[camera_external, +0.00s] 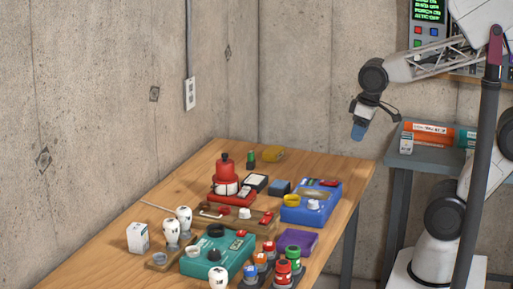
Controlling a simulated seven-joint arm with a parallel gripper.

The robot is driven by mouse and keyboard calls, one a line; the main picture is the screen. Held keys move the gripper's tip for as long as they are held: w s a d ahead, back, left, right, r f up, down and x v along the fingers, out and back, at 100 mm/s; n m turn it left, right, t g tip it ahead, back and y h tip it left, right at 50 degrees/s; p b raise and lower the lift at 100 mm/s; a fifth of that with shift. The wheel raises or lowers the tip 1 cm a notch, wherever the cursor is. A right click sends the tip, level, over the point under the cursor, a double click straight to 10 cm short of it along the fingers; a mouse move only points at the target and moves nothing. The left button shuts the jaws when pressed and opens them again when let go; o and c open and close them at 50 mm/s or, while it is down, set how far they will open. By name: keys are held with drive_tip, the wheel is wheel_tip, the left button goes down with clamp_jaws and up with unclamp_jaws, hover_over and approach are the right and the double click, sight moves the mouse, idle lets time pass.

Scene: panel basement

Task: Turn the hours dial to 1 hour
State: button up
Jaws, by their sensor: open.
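My gripper (361,128) hangs in the air at the upper right, beyond the right edge of the wooden table, and is open and apart from everything on the table. I see no object in it. Dial-like knobs show on a teal box (207,262) at the table's front and on a blue box (322,210) at the right. The blue box has a white knob (313,205) and a yellow ring. The teal box has a dark round knob (216,230) and a white one (215,258). Markings are too small to read, so I cannot tell which is the hours dial or its setting.
The wooden table (160,207) also holds a red device (222,172), white-and-black figures (184,217), a purple box (297,240) and several colored jars (283,272). The table's far left is clear. A grey side bench (425,158) holds orange and green cylinders.

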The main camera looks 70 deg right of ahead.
drive_tip(key=w+a+f+n, duration=0.1)
drive_tip(key=w+a+n, duration=0.1)
drive_tip(key=w+a, duration=0.2)
drive_tip(key=w+a+f+n+g, duration=0.1)
drive_tip(key=w+a, duration=0.3)
drive_tip(key=w, duration=0.6)
drive_tip(key=shift+w+a+n, duration=0.2)
drive_tip(key=shift+a+n, duration=0.2)
drive_tip(key=shift+n, duration=0.2)
drive_tip(key=n+g, duration=0.2)
drive_tip(key=n, duration=0.3)
hover_over(244, 210)
drive_tip(key=f, duration=0.8)
drive_tip(key=shift+s+d+f, duration=0.15)
drive_tip(key=shift+d+f, duration=0.05)
drive_tip(key=shift+f, duration=0.15)
drive_tip(key=shift+a+f, duration=0.15)
drive_tip(key=shift+a, duration=0.05)
drive_tip(key=shift+f, duration=0.15)
drive_tip(key=shift+f, duration=3.75)
